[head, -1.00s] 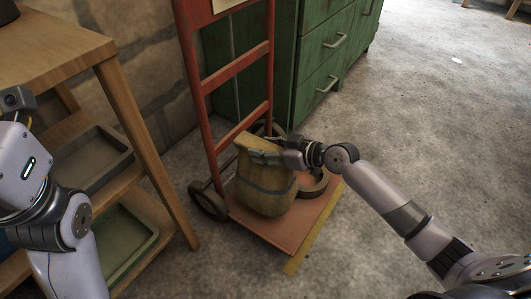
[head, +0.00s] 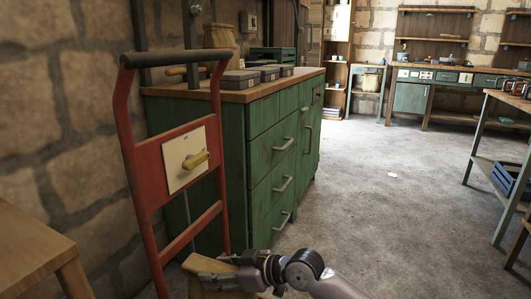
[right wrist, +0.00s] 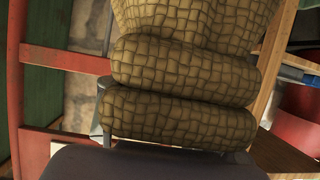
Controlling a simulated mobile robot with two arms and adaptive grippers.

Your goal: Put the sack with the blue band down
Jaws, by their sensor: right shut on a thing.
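The sack (head: 200,290) is tan, and only its top edge shows at the bottom of the head view, beside the red hand truck. In the right wrist view the sack (right wrist: 185,75) fills the middle, with woven cloth in thick folds. Its blue band cannot be made out now. My right gripper (head: 218,276) is shut on the top of the sack; its dark body shows at the bottom of the wrist view. What lies under the sack is out of the head view. My left gripper is not in view.
The red hand truck (head: 150,176) stands upright at the left, with a small plate on its frame. A green cabinet (head: 258,160) with drawers is behind it. A wooden table corner (head: 35,255) is at lower left. The concrete floor (head: 385,215) on the right is open.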

